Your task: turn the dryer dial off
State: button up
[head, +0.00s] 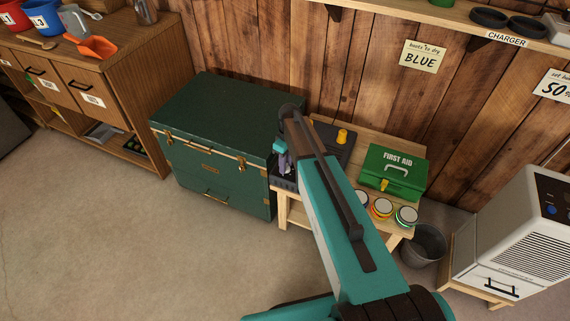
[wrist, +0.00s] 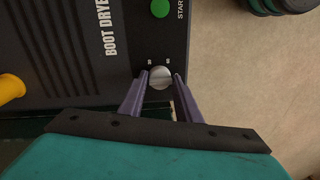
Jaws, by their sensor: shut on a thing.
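The boot dryer (wrist: 75,50) is a dark box with white "BOOT DRYE" lettering in the wrist view. Its dial (wrist: 160,77) is a round silver knob with small white marks above it. My gripper (wrist: 160,80) has its two purple fingers on either side of the dial, shut on it. A green start button (wrist: 160,8) sits above the dial in the wrist view. In the head view the dryer (head: 333,141) stands on a low wooden table, partly hidden behind my arm, and my gripper (head: 284,163) is at its left front. The dial is hidden there.
A yellow peg (head: 342,136) rises from the dryer. A green first aid box (head: 394,172) and several small round tins (head: 382,207) share the table (head: 296,214). A green trunk (head: 215,145) stands close on the left, and a bucket (head: 424,245) on the right. The floor in front is clear.

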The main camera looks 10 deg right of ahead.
jog(key=shift+w+d+r, duration=0.1)
jog(key=shift+w+d, duration=0.05)
jog(key=shift+w, duration=0.15)
jog(key=o, duration=0.8)
jog(key=shift+o, duration=1)
jog(key=shift+s, duration=0.1)
notch_tip(320, 180, up, 14)
jog(key=shift+w+d+f+b, duration=0.2)
jog(key=shift+w+d+b, duration=0.15)
